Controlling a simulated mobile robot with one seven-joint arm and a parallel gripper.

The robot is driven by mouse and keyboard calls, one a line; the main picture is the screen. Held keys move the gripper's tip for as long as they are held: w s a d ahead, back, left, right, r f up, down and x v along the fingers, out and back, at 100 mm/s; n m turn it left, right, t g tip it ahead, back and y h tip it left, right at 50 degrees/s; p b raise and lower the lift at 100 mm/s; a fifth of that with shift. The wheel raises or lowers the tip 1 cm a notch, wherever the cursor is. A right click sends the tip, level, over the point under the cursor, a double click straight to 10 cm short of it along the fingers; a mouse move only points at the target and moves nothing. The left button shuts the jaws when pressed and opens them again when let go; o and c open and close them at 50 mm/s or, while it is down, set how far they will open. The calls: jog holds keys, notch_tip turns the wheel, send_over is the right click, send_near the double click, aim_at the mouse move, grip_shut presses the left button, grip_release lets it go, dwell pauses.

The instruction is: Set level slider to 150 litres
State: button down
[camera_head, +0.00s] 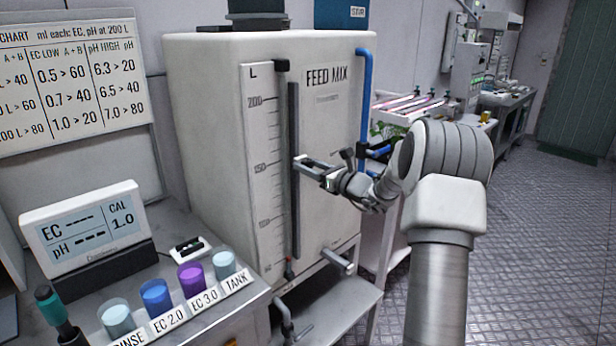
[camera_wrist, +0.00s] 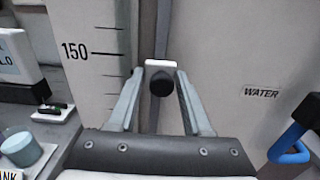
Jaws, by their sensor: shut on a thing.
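The white FEED MIX tank (camera_head: 345,110) stands in the middle of the head view, with a litre scale (camera_head: 262,130) on its front. A dark vertical slot (camera_head: 294,110) runs beside the scale. The level slider shows in the wrist view as a white plate with a black knob (camera_wrist: 161,83) on the slot. My gripper (camera_head: 303,162) is at the slot near the 150 mark. The plate appears close to the 150 line (camera_wrist: 105,55), slightly lower in that picture. In the head view the fingers hide the slider.
A blue pipe (camera_head: 364,90) runs down the tank's right side. A bench at lower left holds an EC/pH meter (camera_head: 88,228) and several coloured cups, including a purple one (camera_head: 191,278). A dosing chart (camera_head: 70,75) hangs behind. Open floor (camera_head: 550,220) lies at right.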

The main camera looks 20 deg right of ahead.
jog(key=shift+d+r, duration=0.45)
jog(key=shift+r, duration=0.25)
jog(key=c, duration=0.6)
grip_release()
jog(key=shift+a, duration=0.25)
jog(key=v, duration=1.7)
jog(key=shift+s, duration=0.2)
jog(key=shift+p, duration=0.3)
